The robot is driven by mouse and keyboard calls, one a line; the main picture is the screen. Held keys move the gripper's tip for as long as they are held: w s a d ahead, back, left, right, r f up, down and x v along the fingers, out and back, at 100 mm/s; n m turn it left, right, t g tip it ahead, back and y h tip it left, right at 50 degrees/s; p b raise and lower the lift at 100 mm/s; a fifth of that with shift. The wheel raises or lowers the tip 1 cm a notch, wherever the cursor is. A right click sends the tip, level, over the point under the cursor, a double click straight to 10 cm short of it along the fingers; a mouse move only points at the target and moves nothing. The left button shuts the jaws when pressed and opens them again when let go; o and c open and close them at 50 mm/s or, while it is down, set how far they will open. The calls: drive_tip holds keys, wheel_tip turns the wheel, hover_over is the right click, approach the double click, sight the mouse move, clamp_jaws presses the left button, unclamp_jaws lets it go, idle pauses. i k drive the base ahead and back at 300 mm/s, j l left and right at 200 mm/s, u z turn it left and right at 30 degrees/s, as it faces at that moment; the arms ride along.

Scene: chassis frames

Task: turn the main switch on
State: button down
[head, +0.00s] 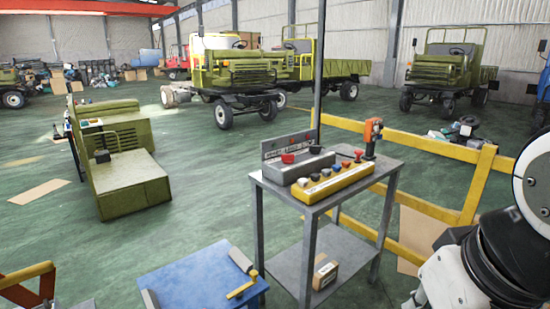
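An upright orange device (372,136) stands at the table's back right corner. Which of these is the main switch, and how it is set, I cannot tell at this size. Part of my white and black arm shows at the lower right, apart from the table. My gripper is not in view.
A cardboard box (325,275) sits on the table's lower shelf. A blue table (190,285) stands at the front left. Yellow railing (420,205) runs behind and right of the metal table. A green machine cabinet (125,180) stands left. Green floor between is open.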

sight(286, 159)
drive_tip(key=i+l, duration=0.15)
drive_tip(key=i, duration=0.4)
drive_tip(key=i+l, duration=0.1)
drive_tip(key=i, duration=0.4)
drive_tip(key=i+l, duration=0.15)
drive_tip(key=i, duration=0.4)
drive_tip(key=i+l, duration=0.15)
drive_tip(key=i, duration=0.4)
